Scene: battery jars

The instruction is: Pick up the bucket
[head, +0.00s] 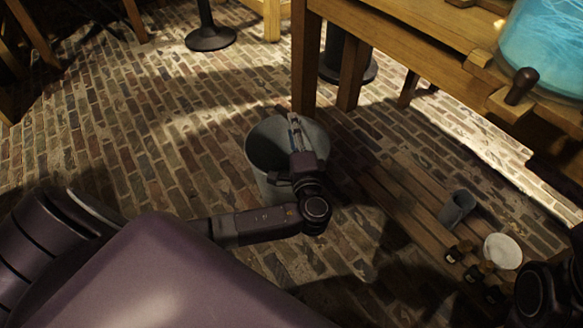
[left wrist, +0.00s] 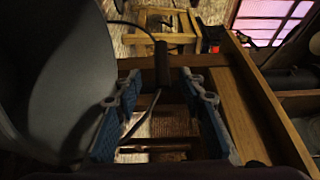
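A grey bucket (head: 265,148) stands on the brick floor beside a wooden table leg. My left gripper (head: 294,122) is over the bucket's right side in the head view and hides part of its rim. In the left wrist view, the bucket (left wrist: 68,75) fills the left side. The two blue-padded fingers of the left gripper (left wrist: 163,112) are apart. The bucket's wire handle with a dark grip (left wrist: 162,65) shows in the gap between them; I cannot tell whether they touch it. Part of my right arm shows at the bottom right of the head view, but its gripper does not.
A wooden table (head: 405,35) with a glowing blue jar (head: 548,45) stands at the upper right. Low wooden slats (head: 400,200) on the right bear a grey cup (head: 457,208), a white dish (head: 502,251) and small dark items. Brick floor left of the bucket is clear.

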